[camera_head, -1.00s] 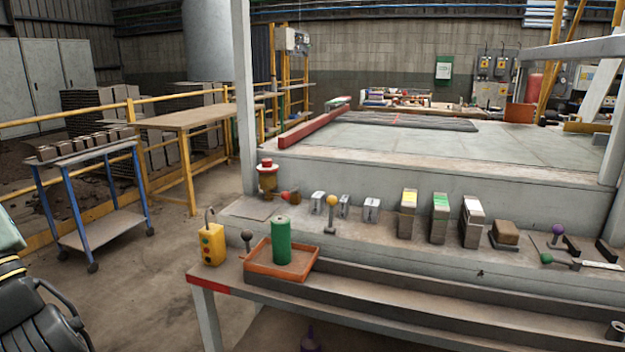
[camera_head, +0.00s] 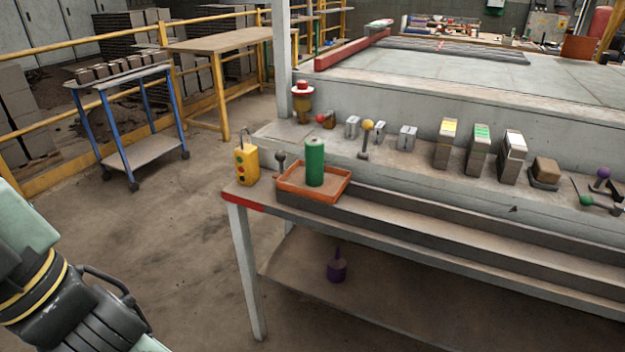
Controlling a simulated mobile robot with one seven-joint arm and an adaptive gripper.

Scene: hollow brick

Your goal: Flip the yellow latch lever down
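A lever with a yellow ball knob (camera_head: 367,125) stands upright on the grey ledge of the bench, between small grey switch blocks. Its thin stem rises from a small base. The yellow lever is apart from my arm, which shows only at the lower left edge. My gripper's fingers are not in view.
Nearby are a red-topped post (camera_head: 302,100), an orange tray (camera_head: 293,187) with a green cylinder (camera_head: 315,162), a yellow control box (camera_head: 246,166) and several brick stacks (camera_head: 447,143). A blue-legged cart (camera_head: 140,150) stands left. Floor before the bench is clear.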

